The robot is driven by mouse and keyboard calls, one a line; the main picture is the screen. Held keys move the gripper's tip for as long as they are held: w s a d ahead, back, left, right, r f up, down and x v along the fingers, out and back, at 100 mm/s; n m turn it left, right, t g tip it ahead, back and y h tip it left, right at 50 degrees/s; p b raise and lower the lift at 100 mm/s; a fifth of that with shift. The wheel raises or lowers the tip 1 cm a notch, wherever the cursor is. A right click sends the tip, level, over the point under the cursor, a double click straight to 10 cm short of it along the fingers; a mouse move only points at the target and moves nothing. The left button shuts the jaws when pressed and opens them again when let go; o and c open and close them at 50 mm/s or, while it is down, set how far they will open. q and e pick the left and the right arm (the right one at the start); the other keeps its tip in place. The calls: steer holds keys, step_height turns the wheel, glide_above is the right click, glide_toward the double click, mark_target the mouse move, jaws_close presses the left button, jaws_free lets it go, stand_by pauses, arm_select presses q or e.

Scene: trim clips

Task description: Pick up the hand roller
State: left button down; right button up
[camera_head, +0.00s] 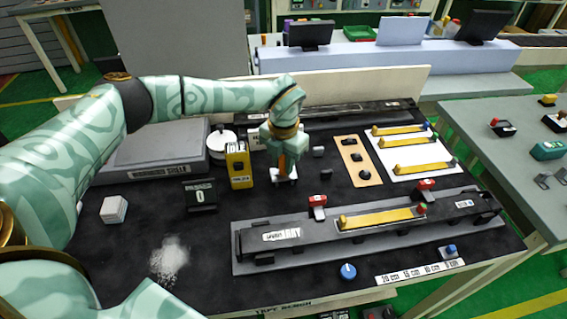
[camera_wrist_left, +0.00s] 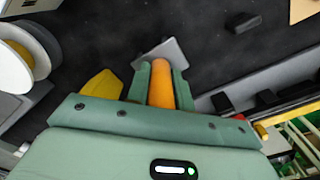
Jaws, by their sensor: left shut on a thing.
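The hand roller shows an orange handle (camera_head: 282,162) under my left gripper (camera_head: 281,158), near the middle of the dark bench. In the left wrist view the orange handle (camera_wrist_left: 162,84) is between the two green fingers of the left gripper (camera_wrist_left: 161,86), which are shut on it. A grey flat end (camera_wrist_left: 172,54) of the roller shows beyond the fingertips. It is at or just above the bench top; I cannot tell if it touches. My right gripper is not in view.
A yellow box (camera_head: 238,165) stands just left of the gripper, beside a black box (camera_head: 200,195) marked 0. A grey tray rail (camera_head: 285,257) with a yellow strip (camera_head: 375,217) lies in front right. A tan plate (camera_head: 348,150) and white sheet (camera_head: 395,142) lie right.

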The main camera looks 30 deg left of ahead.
arm_select(q)
steer(key=shift+r, duration=0.5)
step_height(320, 180, up, 3)
steer(key=shift+f+p, duration=0.1)
steer(key=shift+p, duration=0.45)
steer(key=s+d+r+p, duration=0.2)
steer(key=s+d+r, duration=0.1)
steer(key=s+r, duration=0.6)
steer(key=s, duration=0.4)
steer(key=shift+s+d+r, duration=0.15)
steer(key=shift+s+d, duration=0.1)
steer(key=shift+d, duration=0.1)
